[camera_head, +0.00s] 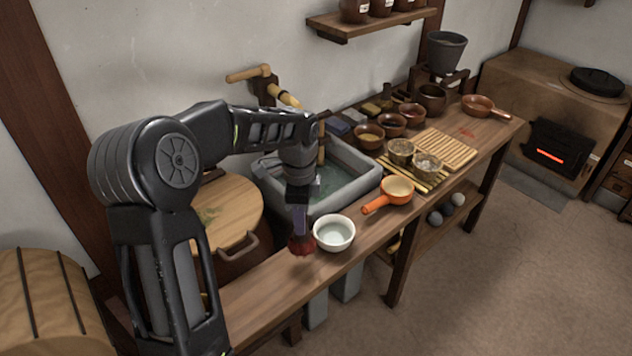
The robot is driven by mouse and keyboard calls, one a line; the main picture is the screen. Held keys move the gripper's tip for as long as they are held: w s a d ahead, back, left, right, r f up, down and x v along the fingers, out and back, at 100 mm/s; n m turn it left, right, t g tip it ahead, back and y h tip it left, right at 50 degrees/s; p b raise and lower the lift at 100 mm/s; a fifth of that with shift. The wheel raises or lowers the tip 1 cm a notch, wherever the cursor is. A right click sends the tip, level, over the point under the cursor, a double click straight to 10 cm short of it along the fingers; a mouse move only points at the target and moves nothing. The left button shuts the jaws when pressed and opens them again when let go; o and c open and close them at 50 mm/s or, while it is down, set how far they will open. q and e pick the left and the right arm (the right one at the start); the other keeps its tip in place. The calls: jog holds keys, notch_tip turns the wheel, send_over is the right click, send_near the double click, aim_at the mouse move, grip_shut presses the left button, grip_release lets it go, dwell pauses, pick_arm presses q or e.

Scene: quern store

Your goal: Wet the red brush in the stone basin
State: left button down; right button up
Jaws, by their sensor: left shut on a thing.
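My left gripper (298,207) comes in from the left, points down and is shut on the red brush (301,245). The brush's dark red head hangs lowest, just left of a white bowl (334,246) in the picture, near the counter's front edge. I cannot tell whether it touches the counter. The grey stone basin (366,172) is set in the counter behind the gripper, with greenish water (328,184) in it. My arm hides the basin's left part. The brush head is outside the basin, on its near side. My right gripper is not in view.
A wooden spout (286,96) sits on the wall above the basin. An orange pan (396,189) stands right of the white bowl. Small brown bowls (369,137) and a slatted board (446,149) lie further right. A round wooden lid (228,212) is left of the basin.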

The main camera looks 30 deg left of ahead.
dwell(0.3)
pick_arm(q)
jog(key=w+d+r+n, duration=0.2)
jog(key=d+n, duration=0.4)
jog(key=d, duration=0.2)
jog(key=w+d+r+n, duration=0.2)
jog(key=d+n, duration=0.4)
jog(key=d, duration=0.3)
jog(key=shift+w+r, duration=0.2)
jog(key=shift+r, duration=0.25)
